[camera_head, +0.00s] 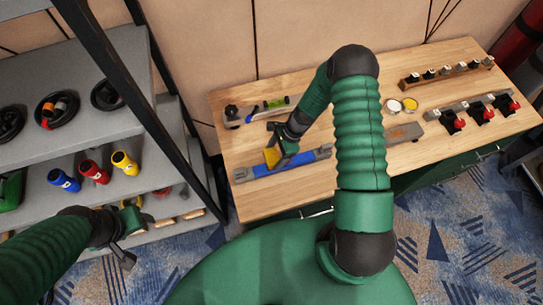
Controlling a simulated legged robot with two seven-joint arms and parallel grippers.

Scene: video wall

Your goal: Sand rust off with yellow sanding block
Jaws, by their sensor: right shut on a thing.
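My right gripper (280,151) is shut on the yellow sanding block (271,158) over the left part of the workbench. The block is at a long blue bar (300,161) with grey ends. I cannot tell whether they touch. A grey metal piece (410,132) with a brownish, rust-like patch lies further right on the bench, partly beside my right forearm. My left gripper (127,232) is low at the left, in front of the shelf and away from the bench. Its finger opening is unclear.
The wooden workbench (235,203) also holds a level-like tool (277,103), two small round tins (401,105), a rack of small items (445,72) and red-tipped clamps (480,112). A grey shelf (85,138) at the left carries coloured bottles (94,172) and dark rings. Its black post stands near the bench.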

